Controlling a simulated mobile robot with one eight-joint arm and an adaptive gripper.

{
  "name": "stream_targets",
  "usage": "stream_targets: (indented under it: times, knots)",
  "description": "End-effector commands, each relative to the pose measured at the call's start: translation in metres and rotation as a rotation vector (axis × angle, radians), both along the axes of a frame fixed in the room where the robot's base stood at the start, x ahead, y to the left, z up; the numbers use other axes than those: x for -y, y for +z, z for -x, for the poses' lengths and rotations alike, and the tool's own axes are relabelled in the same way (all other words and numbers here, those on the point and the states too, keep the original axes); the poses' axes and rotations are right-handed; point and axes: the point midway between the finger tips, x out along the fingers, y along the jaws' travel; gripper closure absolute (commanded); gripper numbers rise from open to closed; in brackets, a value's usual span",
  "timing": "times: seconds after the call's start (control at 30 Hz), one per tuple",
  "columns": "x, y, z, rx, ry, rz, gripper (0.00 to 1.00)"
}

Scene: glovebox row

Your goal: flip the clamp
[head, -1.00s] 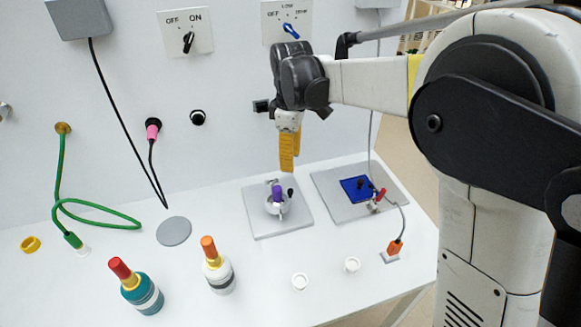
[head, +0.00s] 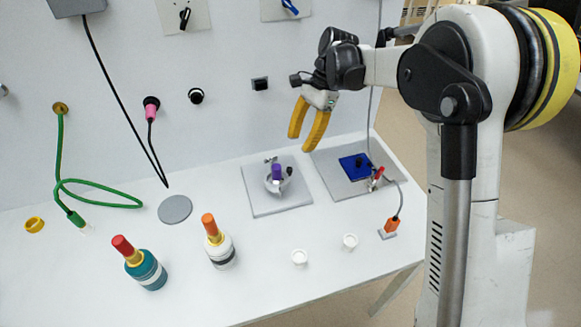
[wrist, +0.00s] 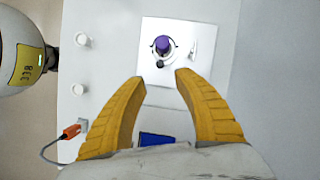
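A small toggle clamp with a red handle (head: 379,174) stands at the edge of the blue block (head: 355,166) on the right grey plate (head: 331,177). Its handle tilts up; whether it presses on the block I cannot tell. In the wrist view, part of the blue block (wrist: 156,139) shows between my fingers, and the clamp is hidden. My gripper (head: 301,144) is open and empty, fingers pointing down, above the bench in front of the wall. In the wrist view my gripper (wrist: 160,76) has both yellow fingers spread toward the left plate (wrist: 216,30).
A round grey holder with a purple-topped piece (head: 277,174) stands on the left plate. An orange connector (head: 391,226) with a cable sits by the clamp. Two white cups (head: 350,241), two bottles (head: 220,242) and a grey disc (head: 175,209) occupy the bench.

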Motion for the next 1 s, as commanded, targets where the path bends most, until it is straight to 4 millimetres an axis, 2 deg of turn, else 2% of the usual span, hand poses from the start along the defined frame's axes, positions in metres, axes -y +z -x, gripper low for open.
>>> stream_targets:
  times: [0.2, 0.4, 0.6, 0.87, 1.0]
  knots:
    - [-0.014, -0.044, 0.010, 0.000, 0.003, 0.000, 0.63]
    - [-0.025, -0.074, 0.017, 0.001, 0.005, 0.000, 0.63]
    - [-0.029, -0.086, 0.020, 0.002, 0.004, 0.000, 0.63]
    - [-0.030, -0.086, 0.020, 0.002, 0.004, 0.000, 0.63]
    - [-0.030, -0.086, 0.020, 0.002, 0.004, 0.000, 1.00]
